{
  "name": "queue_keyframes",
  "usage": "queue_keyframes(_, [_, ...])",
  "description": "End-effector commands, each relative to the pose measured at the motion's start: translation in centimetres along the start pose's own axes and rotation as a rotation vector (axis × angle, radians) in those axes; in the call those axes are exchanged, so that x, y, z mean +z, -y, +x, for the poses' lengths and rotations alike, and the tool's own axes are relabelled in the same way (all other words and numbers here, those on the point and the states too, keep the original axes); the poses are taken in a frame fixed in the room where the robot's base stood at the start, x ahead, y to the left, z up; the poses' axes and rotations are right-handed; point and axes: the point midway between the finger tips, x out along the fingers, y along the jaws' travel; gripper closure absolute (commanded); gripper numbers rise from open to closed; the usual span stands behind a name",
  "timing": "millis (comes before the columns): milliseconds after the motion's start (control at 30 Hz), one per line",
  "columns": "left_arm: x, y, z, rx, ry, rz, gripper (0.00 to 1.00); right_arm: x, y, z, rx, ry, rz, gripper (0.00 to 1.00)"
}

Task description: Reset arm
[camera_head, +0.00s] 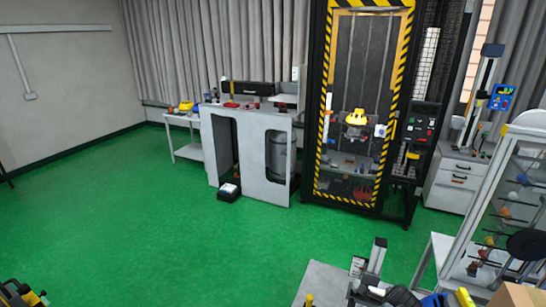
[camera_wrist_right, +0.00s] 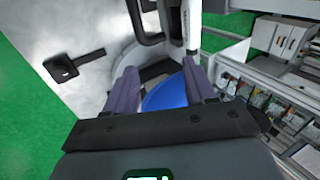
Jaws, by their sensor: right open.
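The drop tower (camera_head: 355,100) stands at the back right of centre in the head view, framed in yellow and black stripes. A yellow-topped drop head (camera_head: 356,118) hangs inside it. A black control panel (camera_head: 417,127) with coloured buttons is on its right side. My right gripper (camera_wrist_right: 162,82) shows in the right wrist view with its two purple-grey fingers apart. A blue rounded thing (camera_wrist_right: 168,93) shows between and beyond the fingers; I cannot tell whether they touch it. I do not make out either gripper in the head view.
A grey bench (camera_head: 250,150) stands left of the tower, with a small black box (camera_head: 229,192) on the floor before it. White drawers (camera_head: 455,185) and a glass-fronted cabinet (camera_head: 505,200) stand at right. The green floor (camera_head: 130,220) is largely clear at left and centre.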

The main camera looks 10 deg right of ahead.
Motion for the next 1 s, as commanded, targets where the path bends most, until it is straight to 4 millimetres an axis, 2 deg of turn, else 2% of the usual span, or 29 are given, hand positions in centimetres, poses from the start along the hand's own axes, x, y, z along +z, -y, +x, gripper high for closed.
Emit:
queue_keyframes(33, [0.0,0.0,0.0,-0.001,0.000,0.001,0.00,-0.9,-2.7,1.6,0.041,-0.021,-0.014,0.45])
queue_keyframes(67, [0.0,0.0,0.0,-0.001,0.000,0.001,0.00,-1.4,-4.3,2.4,0.063,-0.033,-0.023,0.45])
queue_keyframes(100, [0.0,0.0,0.0,-0.001,0.000,0.002,0.00,-2.2,-6.6,3.4,0.093,-0.048,-0.036,0.45])
queue_keyframes(233, [0.0,0.1,0.0,-0.004,-0.001,0.005,0.00,-4.8,-15.1,5.3,0.173,-0.073,-0.125,0.45])
queue_keyframes(300, [0.0,0.2,0.0,-0.006,0.000,0.008,0.00,-5.8,-19.2,5.3,0.206,-0.060,-0.209,0.45])
queue_keyframes(367, [0.0,0.2,0.0,-0.007,0.001,0.009,0.00,-6.3,-22.4,4.8,0.230,-0.035,-0.309,0.45])
queue_keyframes(400, [0.1,0.3,0.0,-0.008,0.002,0.011,0.00,-6.6,-24.4,4.2,0.244,-0.013,-0.387,0.45])
queue_keyframes(500, [0.1,0.3,0.0,-0.010,0.002,0.013,0.00,-6.7,-28.7,2.0,0.266,0.060,-0.609,0.45])
queue_keyframes(600, [0.1,0.3,0.0,-0.010,0.002,0.013,0.00,-6.4,-31.7,-0.8,0.267,0.142,-0.841,0.45])
queue_keyframes(733, [0.1,0.3,0.0,-0.010,0.002,0.012,0.00,-5.5,-34.1,-5.0,0.231,0.249,-1.152,0.45])
queue_keyframes(867, [0.1,0.2,0.0,-0.008,0.002,0.011,0.00,-4.1,-34.5,-9.3,0.147,0.334,-1.454,0.45])
queue_keyframes(1000, [0.1,0.1,0.0,-0.005,0.001,0.006,0.00,-2.0,-32.7,-14.1,-0.009,0.375,-1.792,0.45])
